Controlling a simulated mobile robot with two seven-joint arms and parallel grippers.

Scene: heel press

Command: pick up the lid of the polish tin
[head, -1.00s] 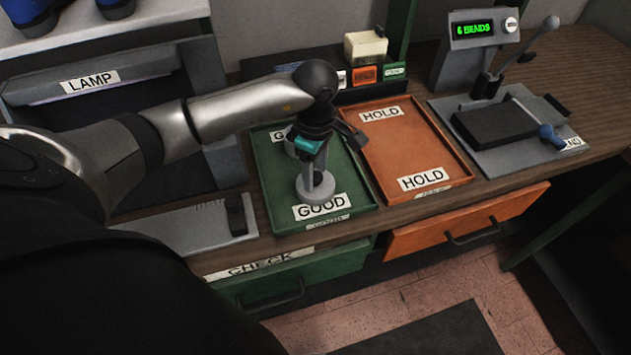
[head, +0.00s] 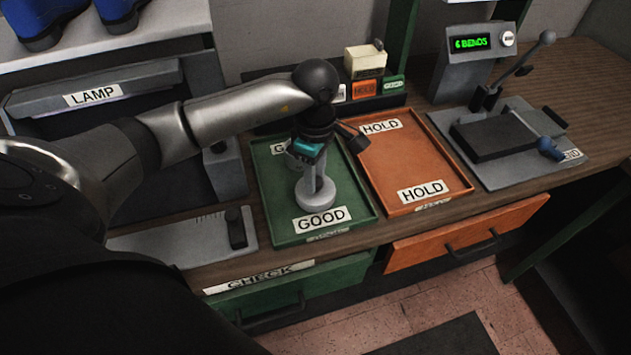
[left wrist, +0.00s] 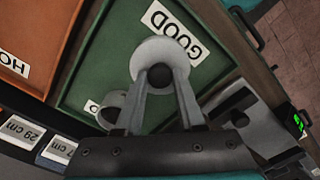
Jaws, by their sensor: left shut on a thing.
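My left gripper (head: 314,182) reaches down over the green GOOD tray (head: 361,208). Its fingers are shut on the dark knob of a pale grey round lid (head: 313,197). In the left wrist view, the lid (left wrist: 147,55) is a pale disc with the dark knob between the fingertips (left wrist: 160,75). I cannot tell how far it is above the tray floor. A second pale grey round piece, maybe the tin (left wrist: 112,104), is beside it and partly hidden by the gripper. My right gripper is out of view.
The orange HOLD tray (head: 408,165) lies right of the green tray and is empty. A grey bending press (head: 510,140) stands further right. A small cream box (head: 366,60) stands behind the trays. A grey plate (head: 185,238) lies at left.

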